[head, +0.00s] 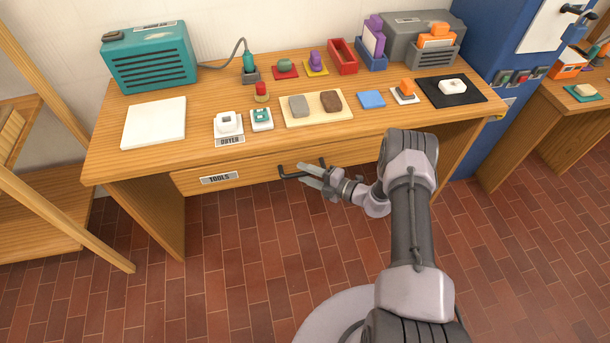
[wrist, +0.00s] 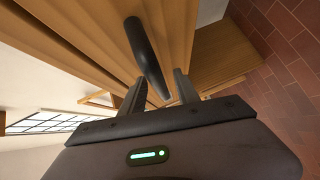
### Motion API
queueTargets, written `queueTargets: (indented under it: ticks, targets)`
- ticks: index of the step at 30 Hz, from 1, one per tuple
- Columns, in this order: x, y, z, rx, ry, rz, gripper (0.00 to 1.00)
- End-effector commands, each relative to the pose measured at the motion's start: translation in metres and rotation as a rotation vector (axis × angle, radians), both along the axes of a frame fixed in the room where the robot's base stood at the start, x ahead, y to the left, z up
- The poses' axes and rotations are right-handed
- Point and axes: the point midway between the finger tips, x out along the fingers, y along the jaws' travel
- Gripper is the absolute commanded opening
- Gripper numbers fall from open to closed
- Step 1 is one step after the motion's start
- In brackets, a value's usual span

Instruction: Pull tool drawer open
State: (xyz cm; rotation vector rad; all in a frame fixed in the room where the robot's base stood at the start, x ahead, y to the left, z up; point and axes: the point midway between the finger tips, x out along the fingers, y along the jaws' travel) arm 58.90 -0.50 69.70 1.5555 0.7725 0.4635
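The tool drawer (head: 250,175) is a wooden front under the workbench top, with a TOOLS label (head: 219,178) at its left. It looks shut, flush with the bench. Its dark bar handle (head: 290,174) is in the middle of the front. My gripper (head: 307,174) is at the handle, with its fingers pointing at the drawer. In the wrist view the handle (wrist: 148,55) reaches down between the two fingertips. My gripper (wrist: 158,88) is open there, with gaps visible beside the bar. Whether either finger touches the handle I cannot tell.
The workbench top (head: 190,140) above holds a dryer pad, sponges, trays and a teal box (head: 150,57). A wooden rack (head: 60,215) stands at the left and a blue cabinet (head: 500,50) at the right. The tiled floor (head: 240,260) before the drawer is clear left of my arm.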

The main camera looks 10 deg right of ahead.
Motion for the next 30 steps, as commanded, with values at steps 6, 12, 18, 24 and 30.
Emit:
queueTargets:
  ticks: [6, 12, 18, 24, 30]
  targets:
    - [0.0032, 0.0033, -0.0002, 0.0, 0.0, 0.0, 0.38]
    - [0.0029, 0.0032, -0.0001, -0.001, 0.001, 0.0, 0.2]
    - [0.0029, 0.0031, -0.0001, 0.0, 0.001, 0.001, 0.0]
    - [0.0028, 0.003, -0.0002, 0.0, 0.001, 0.001, 0.0]
    - [0.0028, 0.003, -0.0002, 0.0, 0.001, 0.001, 0.0]
